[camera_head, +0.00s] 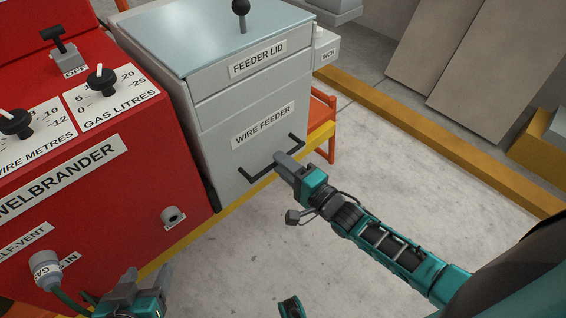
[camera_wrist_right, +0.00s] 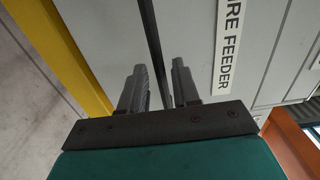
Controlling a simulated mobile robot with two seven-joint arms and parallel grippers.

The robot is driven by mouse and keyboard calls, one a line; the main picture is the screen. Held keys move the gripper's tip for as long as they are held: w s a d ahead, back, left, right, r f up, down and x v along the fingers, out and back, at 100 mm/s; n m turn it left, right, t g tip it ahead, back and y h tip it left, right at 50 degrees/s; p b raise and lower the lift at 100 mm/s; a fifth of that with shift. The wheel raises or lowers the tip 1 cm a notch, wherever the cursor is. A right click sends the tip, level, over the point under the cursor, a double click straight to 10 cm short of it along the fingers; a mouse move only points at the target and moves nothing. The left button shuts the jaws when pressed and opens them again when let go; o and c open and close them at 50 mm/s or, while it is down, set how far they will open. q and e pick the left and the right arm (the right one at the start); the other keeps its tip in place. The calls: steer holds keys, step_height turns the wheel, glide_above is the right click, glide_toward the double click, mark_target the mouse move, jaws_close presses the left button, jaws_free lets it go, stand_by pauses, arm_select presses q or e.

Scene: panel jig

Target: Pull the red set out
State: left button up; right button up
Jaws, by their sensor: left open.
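The red set (camera_head: 125,185) is the large red machine on the left in the head view, lettered "WELBRANDER", partly cut off by the frame. The grey wire feeder (camera_head: 222,120) stands beside it on the right, with a dark bar handle (camera_head: 258,174) on its front. My right gripper (camera_head: 282,160) is at this handle. In the right wrist view the bar (camera_wrist_right: 155,50) runs between its two open fingers (camera_wrist_right: 163,78), with gaps beside it. My left gripper (camera_head: 147,274) is open and empty, low in front of the red set, beside the gas hose.
A gas connector (camera_head: 46,265) with a teal hose sticks out from the red set's front. A yellow edge (camera_head: 240,197) runs below the machines. Bare concrete floor (camera_head: 400,170) lies to the right, with a yellow floor rail (camera_head: 430,135) and grey panels (camera_head: 470,60) behind.

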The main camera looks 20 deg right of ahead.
steer(key=p+v, duration=0.2)
steer(key=v, duration=1)
steer(key=shift+s, duration=0.15)
steer(key=shift+d+r, duration=0.1)
steer(key=shift+w+a+r, duration=0.1)
steer(key=shift+w+a, duration=0.2)
steer(key=shift+w, duration=0.35)
